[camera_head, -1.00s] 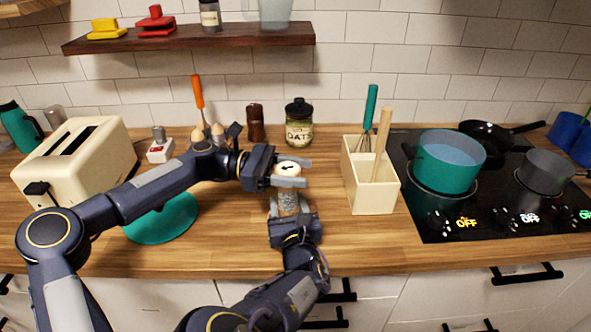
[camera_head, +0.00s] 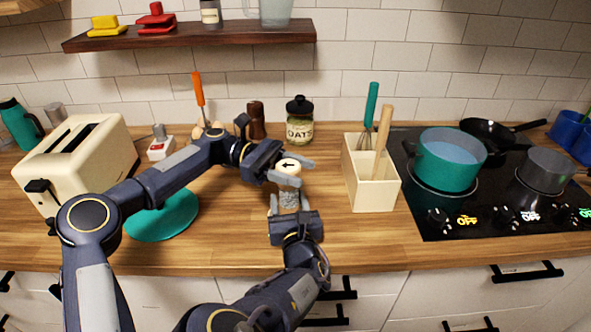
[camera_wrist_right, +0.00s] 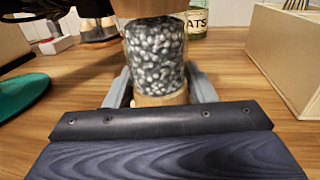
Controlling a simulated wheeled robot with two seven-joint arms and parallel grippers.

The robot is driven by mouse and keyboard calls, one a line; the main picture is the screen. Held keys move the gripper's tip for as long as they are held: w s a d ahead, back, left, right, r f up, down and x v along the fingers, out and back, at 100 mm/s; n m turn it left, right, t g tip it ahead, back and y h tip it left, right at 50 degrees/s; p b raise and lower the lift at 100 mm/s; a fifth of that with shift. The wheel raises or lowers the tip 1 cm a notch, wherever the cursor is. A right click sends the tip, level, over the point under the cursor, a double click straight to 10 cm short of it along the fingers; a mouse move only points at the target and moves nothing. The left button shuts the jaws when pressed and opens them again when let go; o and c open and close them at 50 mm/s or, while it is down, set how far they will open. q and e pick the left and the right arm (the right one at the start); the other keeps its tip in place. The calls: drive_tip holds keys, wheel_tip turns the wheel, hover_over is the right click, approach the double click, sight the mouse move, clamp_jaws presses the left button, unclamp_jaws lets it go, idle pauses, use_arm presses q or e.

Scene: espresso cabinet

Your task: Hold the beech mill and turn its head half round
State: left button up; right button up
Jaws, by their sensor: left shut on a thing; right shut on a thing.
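The beech mill (camera_head: 289,200) stands upright on the wooden counter, with a pale head marked by a black arrow on top. The arrow points left in the head view. My left gripper (camera_head: 291,171) is shut on the mill's head from the left. My right gripper (camera_head: 288,208) is shut on the lower body from the front. In the right wrist view the mill's body (camera_wrist_right: 156,55) shows a clear section with dark and pale grains, between the right fingers (camera_wrist_right: 160,92). The head's sides are partly hidden by the left fingers.
A cream utensil box (camera_head: 372,190) stands right of the mill, with the hob (camera_head: 430,220) beyond it. An oats jar (camera_head: 300,124) and a dark brown mill (camera_head: 257,122) stand behind. A teal plate (camera_head: 160,222) and cream toaster (camera_head: 90,165) are left.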

use_arm(q)
drive_tip(key=o, duration=1)
drive_tip(key=shift+f, duration=0.1)
drive_tip(key=shift+c, duration=0.2)
drive_tip(key=v, duration=1.2)
use_arm(e)
drive_tip(key=o, duration=1.4)
drive_tip(key=shift+c, duration=0.2)
